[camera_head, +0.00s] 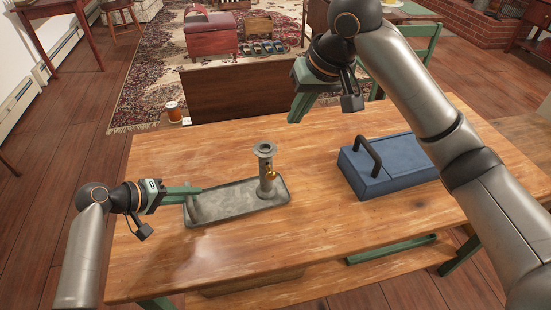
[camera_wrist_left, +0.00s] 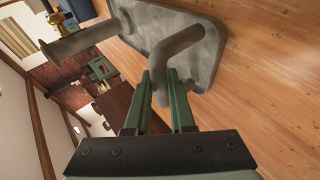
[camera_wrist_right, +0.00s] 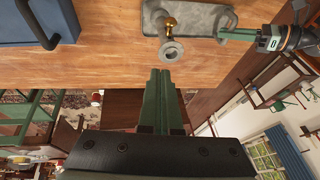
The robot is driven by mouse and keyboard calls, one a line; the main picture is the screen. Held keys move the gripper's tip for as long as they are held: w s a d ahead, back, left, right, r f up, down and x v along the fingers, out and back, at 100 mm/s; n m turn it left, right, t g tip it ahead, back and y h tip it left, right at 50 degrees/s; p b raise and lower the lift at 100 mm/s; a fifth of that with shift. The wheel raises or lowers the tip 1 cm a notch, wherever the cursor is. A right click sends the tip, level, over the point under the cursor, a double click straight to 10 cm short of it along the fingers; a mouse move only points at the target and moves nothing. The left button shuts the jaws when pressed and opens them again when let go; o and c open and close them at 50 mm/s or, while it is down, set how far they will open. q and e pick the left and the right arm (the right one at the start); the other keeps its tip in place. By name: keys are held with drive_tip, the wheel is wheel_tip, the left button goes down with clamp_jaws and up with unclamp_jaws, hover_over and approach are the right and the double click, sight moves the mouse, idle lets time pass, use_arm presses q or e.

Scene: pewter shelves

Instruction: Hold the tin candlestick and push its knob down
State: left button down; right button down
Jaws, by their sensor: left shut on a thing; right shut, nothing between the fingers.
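The tin candlestick is a grey rectangular tray (camera_head: 232,208) with an upright tube (camera_head: 266,175) near its right end and a curved handle (camera_head: 195,207) at its left end. A small brass knob (camera_head: 270,174) sticks out from the side of the tube. It also shows in the right wrist view (camera_wrist_right: 170,22). My left gripper (camera_head: 194,190) is shut on the handle, seen between its fingers in the left wrist view (camera_wrist_left: 172,60). The candlestick rests on the table. My right gripper (camera_head: 296,108) is shut and empty, held above the table's far side, apart from the tube.
A blue box (camera_head: 385,168) with a dark handle stands on the wooden table (camera_head: 310,245), right of the candlestick. A small amber jar (camera_head: 174,111) stands beyond the table's far left. Bare tabletop lies in front of the candlestick.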

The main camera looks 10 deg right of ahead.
drive_tip(key=shift+s+a+r+g+h, duration=0.15)
drive_tip(key=shift+s+a+g, duration=0.1)
drive_tip(key=shift+s, duration=0.15)
drive_tip(key=shift+s+a+g+h, duration=0.15)
drive_tip(key=shift+s+g, duration=0.1)
drive_tip(key=shift+s, duration=0.15)
drive_tip(key=shift+s+a+x, duration=0.15)
drive_tip(key=shift+a+x, duration=0.05)
drive_tip(key=shift+x, duration=2.1)
drive_tip(key=shift+s+a+x, duration=0.15)
drive_tip(key=shift+x, duration=2.15)
drive_tip(key=shift+s+a+x, duration=0.15)
drive_tip(key=shift+a+x, duration=0.05)
drive_tip(key=shift+x, duration=2.1)
drive_tip(key=shift+s+f, duration=0.1)
drive_tip(key=shift+f, duration=1.7)
use_arm(q)
drive_tip(key=shift+r, duration=0.1)
